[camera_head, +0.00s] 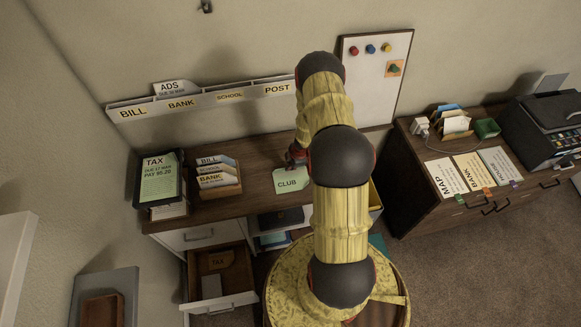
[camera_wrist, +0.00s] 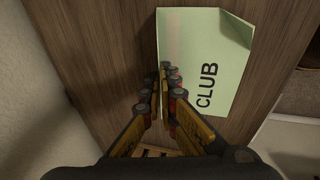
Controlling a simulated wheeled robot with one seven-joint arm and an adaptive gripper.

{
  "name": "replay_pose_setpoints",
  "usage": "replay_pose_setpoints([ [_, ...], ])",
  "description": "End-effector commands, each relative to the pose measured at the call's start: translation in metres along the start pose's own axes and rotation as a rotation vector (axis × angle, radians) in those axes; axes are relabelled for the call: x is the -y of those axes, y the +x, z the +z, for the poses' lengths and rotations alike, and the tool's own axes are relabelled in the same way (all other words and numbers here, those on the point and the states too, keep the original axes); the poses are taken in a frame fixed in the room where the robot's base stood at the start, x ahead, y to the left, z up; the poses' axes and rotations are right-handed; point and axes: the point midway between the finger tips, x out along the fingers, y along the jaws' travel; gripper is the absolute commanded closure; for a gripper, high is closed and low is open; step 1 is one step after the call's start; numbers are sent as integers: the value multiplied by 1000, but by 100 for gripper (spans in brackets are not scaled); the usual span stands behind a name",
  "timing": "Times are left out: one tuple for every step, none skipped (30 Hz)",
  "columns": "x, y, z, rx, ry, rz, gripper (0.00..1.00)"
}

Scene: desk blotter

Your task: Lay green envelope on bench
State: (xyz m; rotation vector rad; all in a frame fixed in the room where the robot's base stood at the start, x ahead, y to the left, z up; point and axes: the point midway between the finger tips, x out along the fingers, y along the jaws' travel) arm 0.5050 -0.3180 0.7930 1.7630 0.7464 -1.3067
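The green envelope (camera_head: 291,181), marked CLUB, is at the wooden desk top (camera_head: 237,207), near its front edge. In the wrist view the envelope (camera_wrist: 205,60) is pale green, with a bent or folded corner at the upper right. My gripper (camera_head: 295,158) is at the envelope's back edge. In the wrist view its fingers (camera_wrist: 167,72) come together at the envelope's left edge and look shut on it. The fingers hide part of that edge. I cannot tell whether the envelope touches the wood. Which surface is called the bench is not marked.
A letter rack (camera_head: 219,180) and a TAX tray (camera_head: 160,184) stand left of the envelope. An open drawer (camera_head: 222,302) juts out below. A wall organizer (camera_head: 204,103) hangs behind. The right cabinet holds several sheets (camera_head: 469,172) and a printer (camera_head: 545,125).

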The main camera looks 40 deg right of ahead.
Motion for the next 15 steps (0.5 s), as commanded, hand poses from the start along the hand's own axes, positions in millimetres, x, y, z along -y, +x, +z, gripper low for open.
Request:
replay_pose_setpoints([
  [0, 1, 0, 0, 0, 1, 100],
  [0, 1, 0, 0, 0, 1, 100],
  [0, 1, 0, 0, 0, 1, 100],
  [0, 0, 0, 0, 0, 1, 100],
  [0, 0, 0, 0, 0, 1, 100],
  [0, 0, 0, 0, 0, 1, 100],
  [0, 0, 0, 0, 0, 1, 100],
  [0, 1, 0, 0, 0, 1, 100],
  [0, 2, 0, 0, 0, 1, 100],
  [1, 3, 0, 0, 0, 0, 100],
  [1, 4, 1, 0, 0, 0, 100],
  [1, 3, 1, 0, 0, 0, 97],
  [1, 3, 0, 0, 0, 0, 95],
  [1, 3, 0, 0, 0, 0, 94],
  [1, 3, 0, 0, 0, 0, 91],
])
